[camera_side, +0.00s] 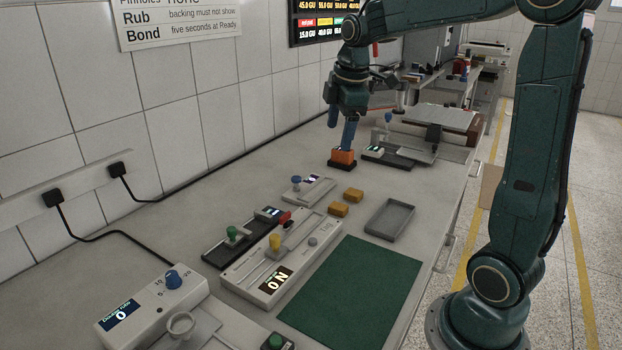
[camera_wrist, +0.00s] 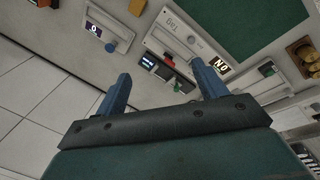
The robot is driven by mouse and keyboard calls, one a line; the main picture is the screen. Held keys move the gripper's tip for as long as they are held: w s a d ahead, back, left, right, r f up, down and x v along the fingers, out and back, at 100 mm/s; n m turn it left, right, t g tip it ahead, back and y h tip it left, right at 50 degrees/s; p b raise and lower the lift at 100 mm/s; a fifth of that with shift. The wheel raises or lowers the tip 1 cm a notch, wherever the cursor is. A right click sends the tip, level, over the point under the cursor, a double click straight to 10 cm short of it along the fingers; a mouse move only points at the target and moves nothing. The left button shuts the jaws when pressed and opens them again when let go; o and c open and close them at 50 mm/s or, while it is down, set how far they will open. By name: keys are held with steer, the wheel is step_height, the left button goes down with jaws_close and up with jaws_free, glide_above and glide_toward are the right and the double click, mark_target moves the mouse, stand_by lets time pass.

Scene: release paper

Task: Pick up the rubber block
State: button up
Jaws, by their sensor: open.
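An orange block on a dark base (camera_side: 342,159) sits on the bench near the back; I take it for the rubber block. Two smaller mustard-coloured blocks lie nearer, one behind (camera_side: 353,195) and one in front (camera_side: 338,210). My gripper (camera_side: 348,146) points down, its blue fingers overlapping the top of the orange block in the side view. I cannot tell whether they touch it. In the wrist view my gripper (camera_wrist: 160,72) is open, with its two blue fingers well apart and nothing held between them.
A grey tray (camera_side: 390,220) and a green mat (camera_side: 352,292) lie on the bench. A long white device with a yellow knob (camera_side: 275,242) stands beside the mat. A dark scale-like unit (camera_side: 388,157) is right of the orange block. The tiled wall is at left.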

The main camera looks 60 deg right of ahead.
steer(key=w+d+f+n+g, duration=0.1)
steer(key=w+d+f+n, duration=0.15)
steer(key=d, duration=0.25)
steer(key=w+d+f+n, duration=0.2)
steer(key=d+f, duration=0.1)
steer(key=d, duration=0.3)
steer(key=n+g+y, duration=0.1)
steer(key=n, duration=0.3)
glide_above(354, 192)
step_height(354, 192, down, 8)
steer(key=shift+w+d, duration=0.1)
steer(key=shift+w, duration=0.15)
steer(key=shift+m, duration=0.25)
steer(key=shift+f, duration=4.3)
steer(key=shift+s+f, duration=0.2)
steer(key=shift+f, duration=2.4)
steer(key=c, duration=1.1)
